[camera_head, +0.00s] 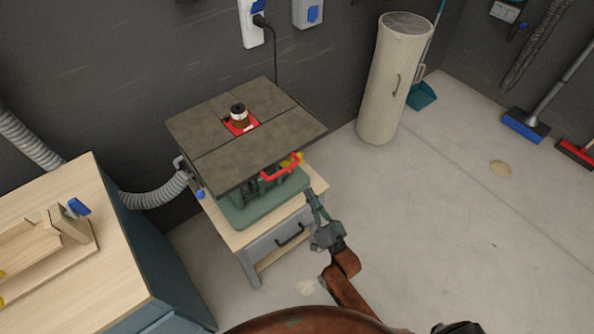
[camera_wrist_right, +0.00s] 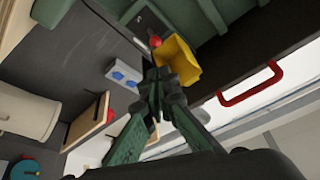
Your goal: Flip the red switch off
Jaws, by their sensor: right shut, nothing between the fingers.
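The router table (camera_head: 255,135) has a dark top on a green base. The red handle (camera_wrist_right: 250,85) is off to the right there. My right gripper (camera_head: 310,194) is shut and empty, its tips (camera_wrist_right: 158,80) close to the yellow part; contact cannot be told. My left gripper is not in view.
A wooden stand with a drawer (camera_head: 290,235) carries the router table. A workbench (camera_head: 75,230) stands at the left, with a grey hose (camera_head: 155,195) between. A cream cylinder (camera_head: 393,85) stands behind. The floor at right is mostly clear.

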